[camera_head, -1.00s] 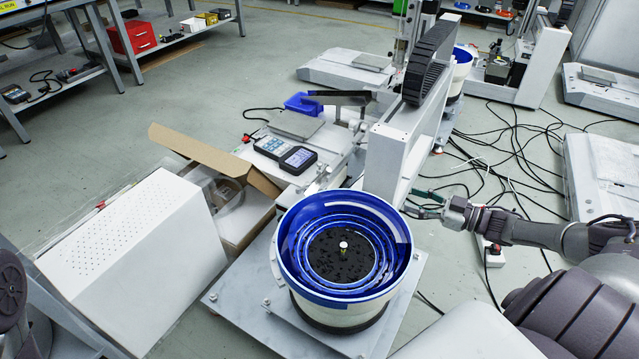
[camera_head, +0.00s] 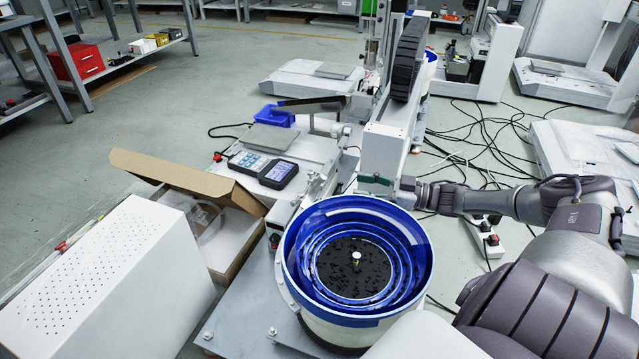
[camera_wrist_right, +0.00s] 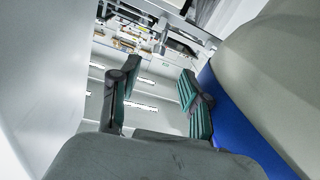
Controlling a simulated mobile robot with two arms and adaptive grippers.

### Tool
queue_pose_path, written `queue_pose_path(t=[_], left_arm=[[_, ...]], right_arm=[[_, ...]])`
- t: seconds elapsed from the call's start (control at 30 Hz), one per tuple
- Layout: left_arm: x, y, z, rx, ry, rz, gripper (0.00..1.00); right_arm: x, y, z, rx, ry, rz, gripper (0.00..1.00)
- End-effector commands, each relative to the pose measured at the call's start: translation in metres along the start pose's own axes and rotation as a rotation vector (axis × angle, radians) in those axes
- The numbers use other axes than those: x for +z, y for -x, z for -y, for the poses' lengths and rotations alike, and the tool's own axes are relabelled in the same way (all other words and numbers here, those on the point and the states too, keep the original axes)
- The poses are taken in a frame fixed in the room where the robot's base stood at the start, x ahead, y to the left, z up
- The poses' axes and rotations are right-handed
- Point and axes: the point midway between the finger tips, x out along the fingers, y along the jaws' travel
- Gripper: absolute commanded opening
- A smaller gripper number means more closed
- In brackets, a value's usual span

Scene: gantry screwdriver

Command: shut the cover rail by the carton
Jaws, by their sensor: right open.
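The open brown carton (camera_head: 230,190) sits left of the blue feeder bowl (camera_head: 400,285), with clear wrapping inside. A narrow light rail assembly (camera_head: 313,190) runs between the carton and the white gantry beam (camera_head: 386,152); I cannot tell for sure which part is the cover rail or how far it stands open. My right gripper (camera_head: 375,184) is at the beam's near end, just behind the bowl rim; its fingers are partly hard to make out there. In the right wrist view the gripper (camera_wrist_right: 158,78) has its fingers apart with nothing between them. My left gripper is out of view.
The bowl's blue side (camera_wrist_right: 238,112) is close at the right of the wrist view. A handheld meter (camera_head: 264,168) lies behind the carton, and a white perforated box (camera_head: 110,275) stands at left. Cables (camera_head: 480,140) and a power strip (camera_head: 484,238) lie on the floor.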

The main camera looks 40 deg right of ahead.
Motion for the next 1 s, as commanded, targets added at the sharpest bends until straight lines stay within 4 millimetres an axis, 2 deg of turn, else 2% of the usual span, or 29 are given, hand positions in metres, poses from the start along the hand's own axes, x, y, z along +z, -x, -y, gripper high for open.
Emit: queue_pose_path(t=[0.03, 0.3, 0.5, 0.7, 0.93, 0.97, 1.0], left_arm=[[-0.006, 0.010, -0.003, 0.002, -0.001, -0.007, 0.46], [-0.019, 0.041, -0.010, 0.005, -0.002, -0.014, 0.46], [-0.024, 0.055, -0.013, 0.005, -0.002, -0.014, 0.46], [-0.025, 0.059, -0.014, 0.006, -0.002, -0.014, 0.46], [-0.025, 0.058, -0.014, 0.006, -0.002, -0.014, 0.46], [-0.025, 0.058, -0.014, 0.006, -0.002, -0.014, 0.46], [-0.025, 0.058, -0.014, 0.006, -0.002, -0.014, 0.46]], right_arm=[[0.005, -0.012, 0.001, -0.002, 0.003, -0.006, 0.47], [0.005, -0.070, 0.001, -0.002, 0.004, -0.008, 0.47], [0.003, -0.099, 0.001, -0.001, 0.002, -0.005, 0.47], [0.001, -0.109, 0.000, 0.000, 0.001, -0.001, 0.47], [0.000, -0.109, 0.000, 0.000, 0.001, 0.000, 0.47], [0.000, -0.109, 0.000, 0.000, 0.001, 0.000, 0.45], [0.000, -0.109, 0.000, 0.000, 0.001, 0.000, 0.38]])
